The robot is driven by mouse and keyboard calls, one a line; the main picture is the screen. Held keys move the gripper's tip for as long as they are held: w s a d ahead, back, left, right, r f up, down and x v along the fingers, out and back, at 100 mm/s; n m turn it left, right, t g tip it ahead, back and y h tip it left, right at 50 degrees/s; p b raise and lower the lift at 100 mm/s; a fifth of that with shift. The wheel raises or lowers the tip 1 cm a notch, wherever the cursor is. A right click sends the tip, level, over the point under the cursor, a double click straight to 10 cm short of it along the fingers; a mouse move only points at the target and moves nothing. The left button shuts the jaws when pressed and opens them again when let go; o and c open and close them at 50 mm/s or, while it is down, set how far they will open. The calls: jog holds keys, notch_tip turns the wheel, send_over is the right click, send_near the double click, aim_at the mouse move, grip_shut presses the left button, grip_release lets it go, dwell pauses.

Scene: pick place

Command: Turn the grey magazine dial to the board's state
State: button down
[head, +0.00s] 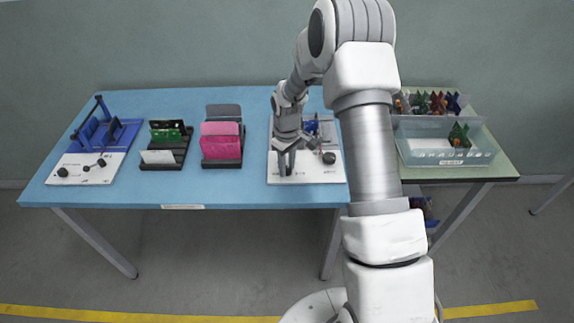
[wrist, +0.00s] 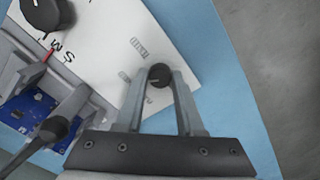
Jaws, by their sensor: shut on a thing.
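A white panel (head: 307,176) lies at the right end of the blue table. In the wrist view its white surface (wrist: 110,60) carries a small dark knob (wrist: 159,76), with small printed labels too blurred to read. My gripper (wrist: 158,80) has one finger on each side of this knob and is shut on it. In the head view my gripper (head: 287,168) reaches down to the panel's front left part and hides the knob. A larger black knob (wrist: 47,14) with letters around it, S and M among them, is at the upper left; it also shows in the head view (head: 329,157).
A grey fixture with a blue circuit board (wrist: 30,110) and a black-knobbed lever (wrist: 55,129) is close by my gripper. Dark racks with green (head: 168,132) and pink (head: 221,140) boards stand further left. A similar blue-and-white unit (head: 85,168) is far left. Clear bins (head: 430,152) stand right.

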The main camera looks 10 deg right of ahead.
aim_at(287, 168)
jog(key=c, duration=0.5)
grip_release()
jog(key=shift+c, duration=0.2)
jog(key=shift+r, duration=0.1)
notch_tip(287, 168, up, 17)
jog(key=p, duration=0.1)
jog(key=shift+r+p, duration=0.15)
jog(key=shift+p, duration=0.15)
jog(key=s+r+m+t+p, duration=0.2)
jog(key=s+r+m+t, duration=0.25)
jog(key=s+r, duration=1.45)
jog(key=s+m+t, duration=0.1)
jog(key=s+m, duration=0.1)
jog(key=s, duration=0.7)
jog(key=shift+s+f, duration=0.35)
jog(key=shift+f, duration=0.1)
